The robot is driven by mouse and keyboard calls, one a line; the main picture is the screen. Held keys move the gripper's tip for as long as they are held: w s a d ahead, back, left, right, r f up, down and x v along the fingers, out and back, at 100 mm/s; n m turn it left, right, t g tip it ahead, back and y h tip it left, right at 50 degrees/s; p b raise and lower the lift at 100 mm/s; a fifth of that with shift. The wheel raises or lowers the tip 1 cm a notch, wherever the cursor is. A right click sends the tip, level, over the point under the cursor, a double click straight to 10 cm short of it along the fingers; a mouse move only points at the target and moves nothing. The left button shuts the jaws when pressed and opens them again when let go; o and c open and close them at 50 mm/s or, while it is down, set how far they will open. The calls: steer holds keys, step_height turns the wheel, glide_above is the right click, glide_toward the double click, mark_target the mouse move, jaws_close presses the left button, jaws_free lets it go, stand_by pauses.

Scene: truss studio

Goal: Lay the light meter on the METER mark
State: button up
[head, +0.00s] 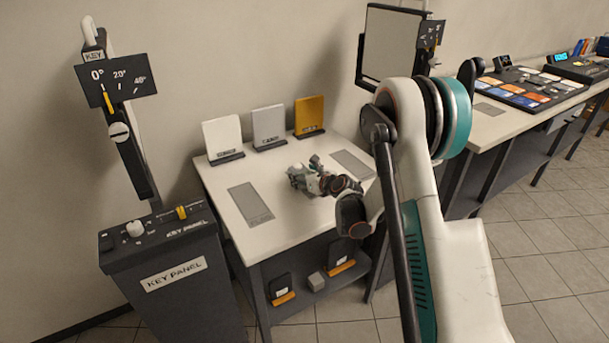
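Two flat grey marks lie on the white table (290,232): a left mark (249,203) and a right mark (353,164). The lettering on them is too small to read, so I cannot tell which one is METER. My gripper (303,177) is low over the table between the two marks, nearer its middle. A small pale patch shows at the fingers, but I cannot tell whether it is the light meter or part of the gripper. Whether the fingers are open or shut is not clear. I cannot pick out the light meter with certainty.
White, grey and amber cards (309,116) stand in holders along the table's back. The key panel (165,262) stands left. A framed panel (391,47) and a console table (510,108) are right.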

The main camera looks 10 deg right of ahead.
steer(key=shift+s+d+f, duration=0.15)
steer(key=shift+d+f, duration=0.05)
steer(key=shift+d, duration=0.05)
steer(key=shift+d+r, duration=0.1)
steer(key=shift+r, duration=0.1)
steer(key=p+v, duration=0.1)
steer(key=v, duration=0.2)
steer(key=p+v, duration=0.1)
steer(key=v, duration=0.3)
steer(key=p+v, duration=0.1)
steer(key=v, duration=0.3)
steer(key=shift+r, duration=0.45)
steer(key=shift+s+r, duration=0.3)
steer(key=shift+s, duration=0.05)
steer(key=s+a+r+n+g+h, duration=0.1)
steer(key=s+a+r+n+g, duration=0.3)
steer(key=s+r+n, duration=1.1)
steer(key=s+r+n+g+h, duration=0.2)
steer(key=s+n+h, duration=0.1)
steer(key=s+n, duration=1.4)
steer(key=s, duration=0.4)
steer(key=shift+s+d, duration=0.25)
steer(key=shift+d, duration=0.1)
